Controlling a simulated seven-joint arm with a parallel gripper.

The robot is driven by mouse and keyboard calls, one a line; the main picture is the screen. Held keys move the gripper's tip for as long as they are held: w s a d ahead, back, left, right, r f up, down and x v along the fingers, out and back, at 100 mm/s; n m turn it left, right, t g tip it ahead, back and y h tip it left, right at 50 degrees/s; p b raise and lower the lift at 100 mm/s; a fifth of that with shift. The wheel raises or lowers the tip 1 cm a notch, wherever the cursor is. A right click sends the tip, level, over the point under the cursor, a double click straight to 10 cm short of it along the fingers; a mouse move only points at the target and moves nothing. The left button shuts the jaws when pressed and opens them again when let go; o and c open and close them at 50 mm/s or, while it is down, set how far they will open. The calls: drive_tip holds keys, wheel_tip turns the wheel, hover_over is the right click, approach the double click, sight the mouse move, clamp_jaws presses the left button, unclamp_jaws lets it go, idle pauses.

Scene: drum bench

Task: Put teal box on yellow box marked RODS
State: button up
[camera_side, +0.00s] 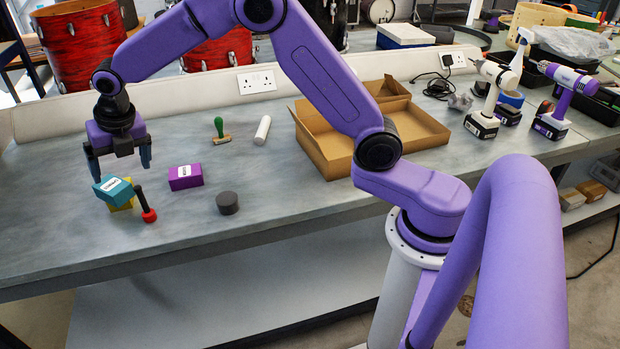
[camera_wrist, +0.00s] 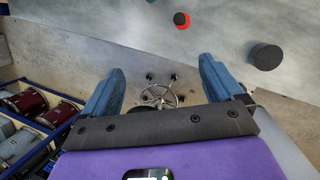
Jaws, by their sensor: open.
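The teal box (camera_side: 115,191), with a white label, is tilted on top of the yellow box (camera_side: 126,206) in the side view. It covers most of the yellow box, and any RODS lettering on that is hidden. I cannot tell whether the teal box also touches the bench. My gripper (camera_side: 120,163) is open, its blue fingers spread, and looks empty beside and above the teal box. In the wrist view, nothing is between the fingers of my gripper (camera_wrist: 162,75); neither box shows there.
A black-handled tool with a red end (camera_side: 149,214) stands close to the boxes. A purple box (camera_side: 186,177), dark cylinder (camera_side: 228,203), green-handled stamp (camera_side: 220,130), white cylinder (camera_side: 262,130) and open cardboard box (camera_side: 420,128) are on the bench (camera_side: 60,225). The front right surface is clear.

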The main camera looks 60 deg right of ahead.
drive_tip(key=s+r+m+g, duration=0.1)
drive_tip(key=s+m, duration=0.2)
drive_tip(key=s, duration=0.3)
drive_tip(key=s+r+m, duration=0.2)
drive_tip(key=s, duration=0.4)
drive_tip(key=s+d+m, duration=0.4)
drive_tip(key=s, duration=0.6)
drive_tip(key=s+d+f+m+g, duration=0.1)
drive_tip(key=s+d+m, duration=0.3)
drive_tip(key=s, duration=0.6)
drive_tip(key=s+d+f+m+g, duration=0.1)
drive_tip(key=s+d+m, duration=0.4)
drive_tip(key=s, duration=0.4)
drive_tip(key=shift+s+m, duration=0.4)
drive_tip(key=shift+m, duration=0.1)
